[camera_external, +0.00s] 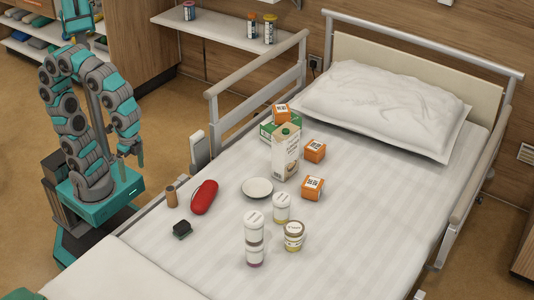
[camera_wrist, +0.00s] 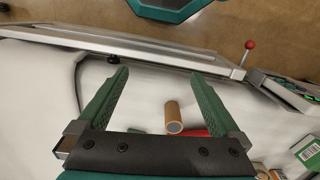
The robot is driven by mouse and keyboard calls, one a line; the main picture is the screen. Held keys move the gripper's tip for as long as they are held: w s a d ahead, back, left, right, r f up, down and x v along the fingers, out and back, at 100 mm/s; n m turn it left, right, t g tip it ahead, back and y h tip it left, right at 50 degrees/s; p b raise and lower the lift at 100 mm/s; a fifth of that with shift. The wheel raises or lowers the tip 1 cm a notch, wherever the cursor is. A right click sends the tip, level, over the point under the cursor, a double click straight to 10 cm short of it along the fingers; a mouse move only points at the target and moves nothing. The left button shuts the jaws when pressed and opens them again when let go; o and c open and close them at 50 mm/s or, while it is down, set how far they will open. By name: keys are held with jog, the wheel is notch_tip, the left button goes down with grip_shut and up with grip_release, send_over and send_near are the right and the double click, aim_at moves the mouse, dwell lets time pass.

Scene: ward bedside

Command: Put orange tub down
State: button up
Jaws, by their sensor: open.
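My gripper (camera_external: 131,152) hangs over the left side of the bed, beside the rail. In the wrist view my gripper (camera_wrist: 160,76) is open, with nothing between its green fingers. I cannot tell for sure which thing is the orange tub. A tub with a brown lid (camera_external: 293,236), a white-lidded tub (camera_external: 281,207) and two stacked white tubs (camera_external: 254,238) stand mid-bed.
A red case (camera_external: 204,197) and a small black object (camera_external: 182,229) lie near the cylinder. A white plate (camera_external: 257,189), a carton (camera_external: 286,152) and orange boxes (camera_external: 312,188) stand farther right. The raised rail (camera_external: 258,84) borders the upper left. The bed's right side is clear.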

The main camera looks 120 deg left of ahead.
jog(key=s+d+f, duration=0.1)
jog(key=s+f, duration=0.1)
jog(key=s, duration=0.3)
jog(key=s+d+f+m+g, duration=0.1)
jog(key=s+d+f, duration=0.1)
jog(key=s, duration=0.3)
jog(key=shift+s+f, duration=0.15)
jog(key=shift+f, duration=0.15)
